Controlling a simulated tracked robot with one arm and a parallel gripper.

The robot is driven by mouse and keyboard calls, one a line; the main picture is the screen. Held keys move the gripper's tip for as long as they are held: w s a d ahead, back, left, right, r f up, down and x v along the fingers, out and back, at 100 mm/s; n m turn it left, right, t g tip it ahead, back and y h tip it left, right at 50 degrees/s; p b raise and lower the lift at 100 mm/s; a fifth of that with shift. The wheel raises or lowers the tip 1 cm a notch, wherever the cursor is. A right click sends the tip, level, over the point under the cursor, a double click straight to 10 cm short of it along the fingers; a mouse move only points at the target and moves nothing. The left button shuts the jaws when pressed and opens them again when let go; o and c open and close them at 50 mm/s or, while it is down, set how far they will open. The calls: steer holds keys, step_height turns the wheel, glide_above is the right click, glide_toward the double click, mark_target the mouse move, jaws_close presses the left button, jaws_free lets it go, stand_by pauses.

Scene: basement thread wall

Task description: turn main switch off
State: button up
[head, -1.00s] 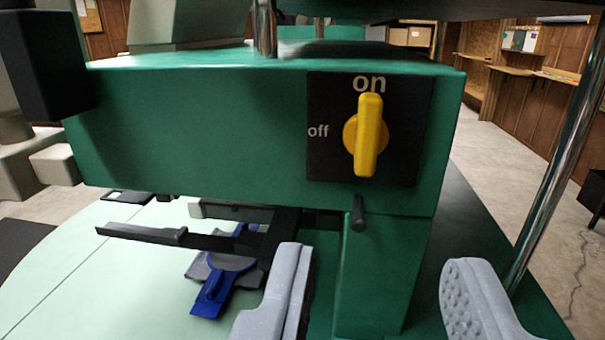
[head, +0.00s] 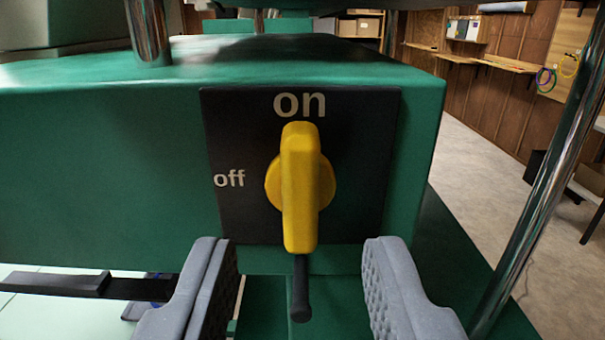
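The main switch is a yellow rotary handle (head: 300,187) on a black plate (head: 360,140) fixed to the front of a green machine housing. The handle stands upright, its top end under the white "on" label (head: 299,102). The "off" label (head: 229,179) is to the left of the handle. My gripper (head: 302,255) is open, with one grey finger at the lower left and one at the lower right. The handle's lower end lies between the fingers in the picture, and neither finger touches it visibly.
A short black peg (head: 301,290) sticks out below the switch, between the fingers in the picture. A chrome post (head: 545,185) stands at the right and another (head: 148,30) rises from the housing top. A dark bar (head: 55,284) lies at lower left.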

mark_target(298, 205)
steer(key=shift+w+a+r, duration=0.1)
steer(key=shift+w+a, duration=0.05)
steer(key=shift+w, duration=0.1)
steer(key=shift+w+d, duration=0.2)
steer(key=shift+w, duration=0.6)
steer(key=shift+w+a, duration=0.15)
steer(key=shift+w, duration=1.1)
steer(key=shift+c, duration=0.2)
